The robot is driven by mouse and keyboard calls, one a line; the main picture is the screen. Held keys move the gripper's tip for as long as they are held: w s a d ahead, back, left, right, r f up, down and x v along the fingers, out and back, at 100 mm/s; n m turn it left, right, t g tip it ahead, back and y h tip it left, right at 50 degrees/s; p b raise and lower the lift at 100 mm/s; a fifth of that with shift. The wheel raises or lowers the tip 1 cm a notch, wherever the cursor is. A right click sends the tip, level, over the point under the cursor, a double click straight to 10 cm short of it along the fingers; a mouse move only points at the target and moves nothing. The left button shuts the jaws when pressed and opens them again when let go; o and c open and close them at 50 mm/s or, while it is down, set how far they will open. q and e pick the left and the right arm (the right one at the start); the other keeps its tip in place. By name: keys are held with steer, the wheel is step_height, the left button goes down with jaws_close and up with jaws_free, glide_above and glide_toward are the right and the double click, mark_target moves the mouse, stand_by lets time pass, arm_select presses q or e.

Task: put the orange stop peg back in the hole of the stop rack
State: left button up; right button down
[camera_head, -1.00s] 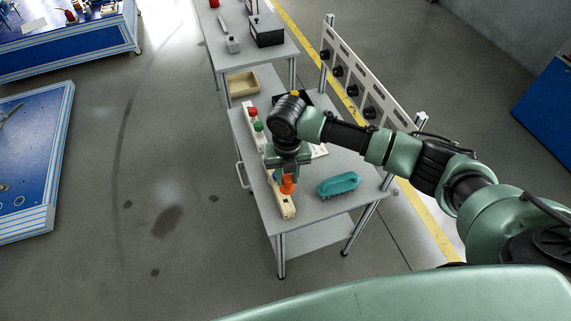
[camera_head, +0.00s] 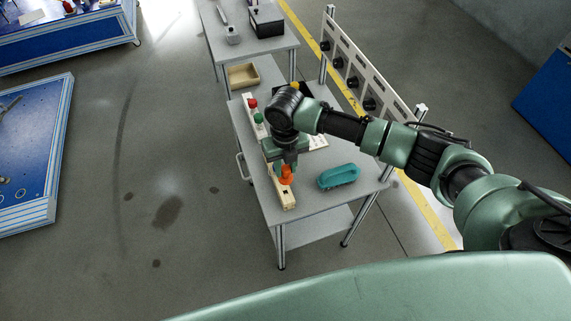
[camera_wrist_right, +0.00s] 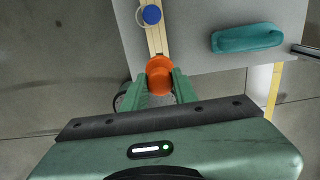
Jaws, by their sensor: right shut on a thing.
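The orange stop peg (camera_head: 286,174) is between the fingers of my right gripper (camera_head: 284,164), which is shut on it. In the right wrist view the peg (camera_wrist_right: 160,74) shows between the two green fingers of the gripper (camera_wrist_right: 160,88). The peg is over the cream stop rack (camera_head: 288,201), a narrow bar along the left side of the grey table. The rack also shows in the right wrist view (camera_wrist_right: 156,42), with a blue peg (camera_wrist_right: 151,15) on it beyond the orange one. The hole and the peg's lower end are hidden, so I cannot tell whether it is seated. My left gripper is out of view.
A teal brush-like object (camera_head: 338,177) lies right of the rack on the grey table (camera_head: 325,205). A box with a red and a green button (camera_head: 254,111) stands behind the gripper. A beige tray (camera_head: 243,76) is farther back. The table's front right is clear.

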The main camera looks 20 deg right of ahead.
mark_target(285, 175)
steer(key=shift+f+b, duration=1.15)
steer(key=shift+f, duration=1.05)
steer(key=shift+p, duration=0.55)
steer(key=shift+f+b, duration=1.45)
steer(key=shift+f, duration=0.65)
steer(key=c, duration=1)
jaws_free()
steer(key=shift+r, duration=0.1)
steer(key=shift+c, duration=0.2)
step_height(285, 175, up, 8)
steer(key=shift+f+b, duration=0.1)
steer(key=shift+b, duration=0.45)
